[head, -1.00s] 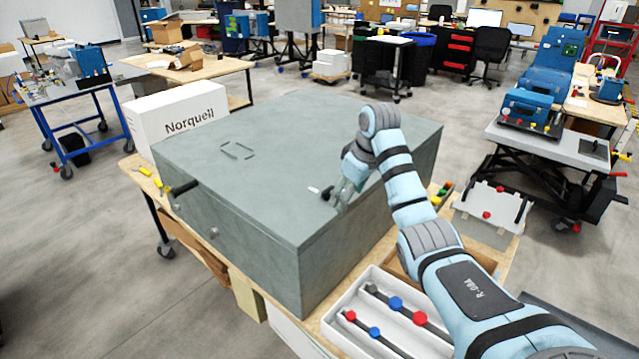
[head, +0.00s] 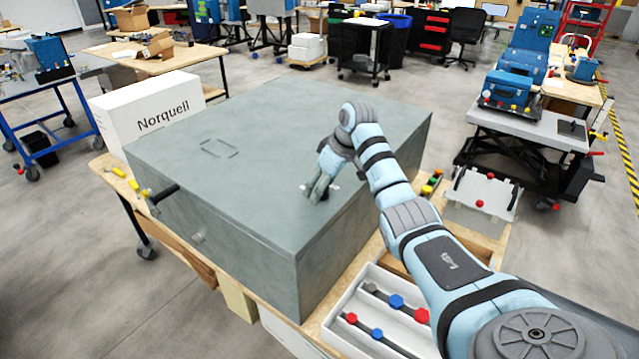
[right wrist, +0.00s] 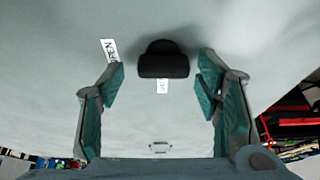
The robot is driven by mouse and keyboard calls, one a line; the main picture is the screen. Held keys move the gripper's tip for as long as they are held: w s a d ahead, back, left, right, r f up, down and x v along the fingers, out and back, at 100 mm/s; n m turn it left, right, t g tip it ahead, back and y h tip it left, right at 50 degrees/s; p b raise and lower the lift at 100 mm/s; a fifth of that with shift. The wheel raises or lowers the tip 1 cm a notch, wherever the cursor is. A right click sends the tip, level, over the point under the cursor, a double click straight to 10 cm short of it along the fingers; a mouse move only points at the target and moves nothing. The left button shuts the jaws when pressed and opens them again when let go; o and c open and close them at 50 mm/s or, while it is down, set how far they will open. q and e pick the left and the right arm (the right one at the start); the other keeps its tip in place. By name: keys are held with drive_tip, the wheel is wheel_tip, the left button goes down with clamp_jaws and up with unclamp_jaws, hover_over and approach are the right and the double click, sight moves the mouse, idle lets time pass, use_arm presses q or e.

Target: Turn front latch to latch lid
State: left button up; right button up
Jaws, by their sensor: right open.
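A large grey-green case with a closed flat lid (head: 250,135) stands on the wooden table. The black latch knob (right wrist: 163,60) shows in the right wrist view on the lid, with a white label (right wrist: 108,50) reading "OPEN" to its left and another small label (right wrist: 162,86) just below it. My right gripper (head: 317,192) is over the lid near its right front edge and largely covers the knob in the head view. In the right wrist view its two fingers are spread, one on each side of the knob, with visible gaps. My left gripper is not in view.
A black handle (head: 163,194) sticks out from the case's left side. A white "Norquell" box (head: 150,105) stands behind it. A white tray (head: 350,338) with red and blue knobbed parts lies at the front right. Yellow tools (head: 118,171) lie at the left table edge.

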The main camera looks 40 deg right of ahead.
drive_tip(key=shift+s+r, duration=0.25)
drive_tip(key=shift+s, duration=0.2)
drive_tip(key=shift+c, duration=0.5)
drive_tip(key=shift+s+r, duration=0.1)
drive_tip(key=shift+s, duration=0.05)
drive_tip(key=c, duration=0.4)
drive_tip(key=shift+c, duration=1.4)
drive_tip(key=c, duration=0.4)
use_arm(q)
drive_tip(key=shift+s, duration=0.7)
